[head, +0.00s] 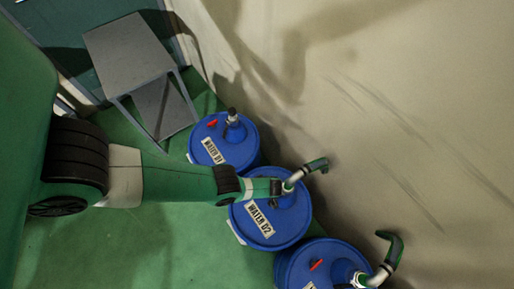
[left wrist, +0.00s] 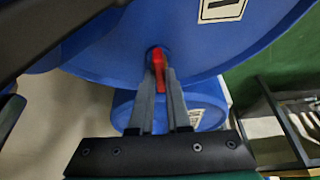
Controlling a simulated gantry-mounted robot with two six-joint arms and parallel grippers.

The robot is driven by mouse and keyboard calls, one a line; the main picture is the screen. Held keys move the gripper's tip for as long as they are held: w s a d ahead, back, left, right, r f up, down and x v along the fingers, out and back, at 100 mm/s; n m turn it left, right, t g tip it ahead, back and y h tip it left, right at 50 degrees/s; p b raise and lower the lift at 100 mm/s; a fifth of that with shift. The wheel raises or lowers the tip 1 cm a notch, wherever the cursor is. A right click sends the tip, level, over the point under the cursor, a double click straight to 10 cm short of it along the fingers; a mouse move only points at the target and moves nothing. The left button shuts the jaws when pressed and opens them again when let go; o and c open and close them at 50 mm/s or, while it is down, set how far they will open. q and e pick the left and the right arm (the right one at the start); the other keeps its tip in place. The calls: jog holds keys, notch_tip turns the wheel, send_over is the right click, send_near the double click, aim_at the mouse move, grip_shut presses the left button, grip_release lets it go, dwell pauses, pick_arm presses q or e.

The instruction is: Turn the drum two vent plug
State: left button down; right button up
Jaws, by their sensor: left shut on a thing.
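The drum labelled WATER 02 (head: 262,232) is a blue drum in the middle of a row of three. My left gripper (head: 277,188) reaches over its top from the left and hides the plug in the head view. In the left wrist view, the red vent plug (left wrist: 158,62) stands up from the blue drum top. The two grey fingers of my left gripper (left wrist: 160,80) are shut on its handle, one on each side. My right gripper is in neither view.
The drum labelled WATER 01 (head: 240,155) stands behind, and a third blue drum (head: 297,265) in front, each with a red plug. A bent pipe with a green end (head: 316,165) rises beside my gripper. A grey stand (head: 130,55) is at the upper left. A wall (head: 420,120) is on the right.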

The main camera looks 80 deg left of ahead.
pick_arm(q)
jog(key=shift+w+n+g+h+b, duration=0.1)
jog(key=shift+n+g+h+b, duration=0.5)
jog(key=shift+n, duration=1)
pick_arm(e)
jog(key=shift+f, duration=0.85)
pick_arm(q)
jog(key=c, duration=0.9)
grip_release()
jog(key=shift+y, duration=0.3)
